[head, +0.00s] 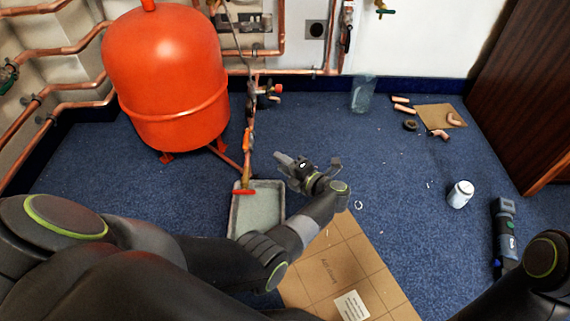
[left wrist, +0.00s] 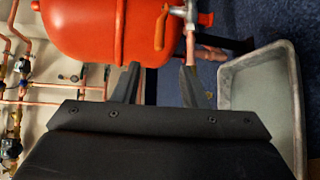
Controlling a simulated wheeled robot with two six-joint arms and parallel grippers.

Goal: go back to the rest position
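My left gripper (head: 308,161) is open and empty, with its fingers spread apart, above the blue floor just right of a grey tray. In the left wrist view its two dark fingers (left wrist: 158,78) stand apart with nothing between them. My left arm reaches in from the lower left of the head view. Part of my right arm (head: 545,262) shows at the lower right corner, and its gripper is out of view.
A red tank (head: 168,75) with copper pipes stands at the back left. The grey tray (head: 233,218) sits below a valve. Cardboard (head: 345,265) lies in front. A white jar (head: 460,194), a blue-grey tool (head: 505,225) and copper fittings (head: 403,107) lie to the right.

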